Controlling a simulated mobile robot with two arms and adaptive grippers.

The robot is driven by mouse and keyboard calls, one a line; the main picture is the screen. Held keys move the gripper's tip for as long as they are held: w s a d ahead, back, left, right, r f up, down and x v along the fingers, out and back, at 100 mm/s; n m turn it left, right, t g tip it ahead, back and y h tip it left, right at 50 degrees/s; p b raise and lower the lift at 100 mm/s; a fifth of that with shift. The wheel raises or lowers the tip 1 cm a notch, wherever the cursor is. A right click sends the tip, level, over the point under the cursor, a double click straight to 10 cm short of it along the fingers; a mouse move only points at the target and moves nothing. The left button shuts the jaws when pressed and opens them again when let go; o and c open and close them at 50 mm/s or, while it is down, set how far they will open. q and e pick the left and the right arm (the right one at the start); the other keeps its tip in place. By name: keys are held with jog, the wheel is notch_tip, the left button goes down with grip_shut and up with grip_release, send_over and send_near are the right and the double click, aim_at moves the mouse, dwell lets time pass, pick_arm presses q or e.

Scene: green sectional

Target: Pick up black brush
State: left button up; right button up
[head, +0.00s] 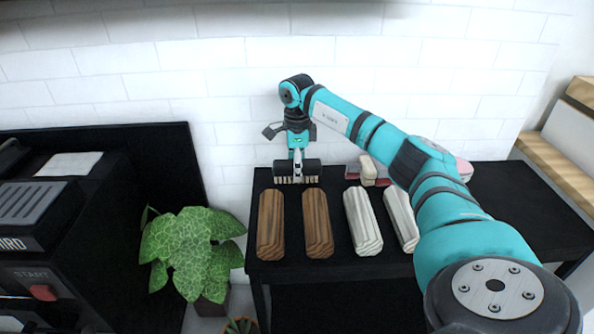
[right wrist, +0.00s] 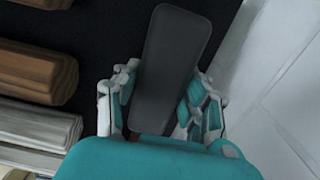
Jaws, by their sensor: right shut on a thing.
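The black brush (head: 311,168) has a dark back and pale bristles underneath, at the back left of the black table (head: 282,282) in the head view. My right gripper (head: 297,157) comes down from above and is shut on the brush. In the right wrist view the brush's long dark back (right wrist: 172,55) lies between the two fingers of the right gripper (right wrist: 163,90). I cannot tell whether the bristles touch the table. My left gripper is not in view.
Two brown wood pieces (head: 317,225) and two pale ones (head: 362,222) lie in front of the brush. A wood-and-red item (head: 369,171) stands to its right. The white brick wall (head: 220,80) is close behind. A leafy plant (head: 192,250) stands left of the table.

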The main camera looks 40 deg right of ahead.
jog(key=c, duration=0.5)
jog(key=shift+r, duration=0.15)
jog(key=shift+r, duration=0.35)
pick_arm(q)
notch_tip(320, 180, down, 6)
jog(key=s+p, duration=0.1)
jog(key=shift+p, duration=0.4)
pick_arm(e)
notch_tip(320, 180, up, 9)
jog(key=shift+r, duration=0.1)
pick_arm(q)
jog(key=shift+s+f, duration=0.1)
